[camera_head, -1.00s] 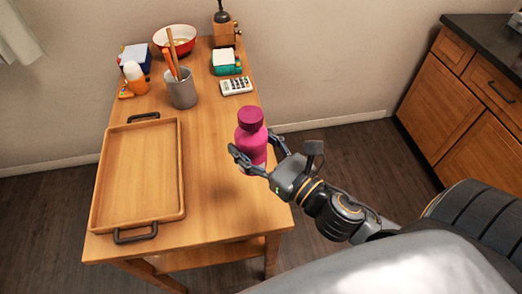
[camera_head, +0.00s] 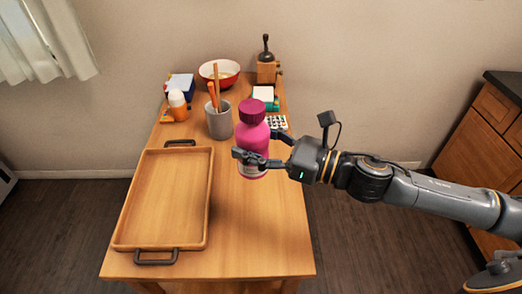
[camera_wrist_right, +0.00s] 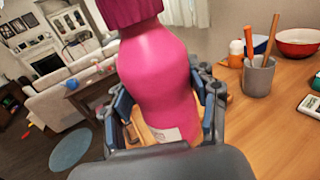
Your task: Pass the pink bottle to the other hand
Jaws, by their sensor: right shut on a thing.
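The pink bottle (camera_head: 252,138) has a darker magenta cap and a pale label low on its side. My right gripper (camera_head: 256,160) comes in from the right in the head view and is shut around the bottle's lower body. The bottle is upright and appears held above the table. In the right wrist view the bottle (camera_wrist_right: 160,80) fills the middle between the two fingers of the gripper (camera_wrist_right: 160,112), with its cap cut off at the top. My left gripper is in neither view.
A wooden tray (camera_head: 208,215) with dark handles lies on the left of the table (camera_head: 262,240). A grey cup (camera_head: 219,122) with utensils, an orange-and-white bottle (camera_head: 177,103), a red bowl (camera_head: 228,82), a calculator (camera_head: 277,122) and a wooden block (camera_head: 266,70) stand behind. The table's front right is clear.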

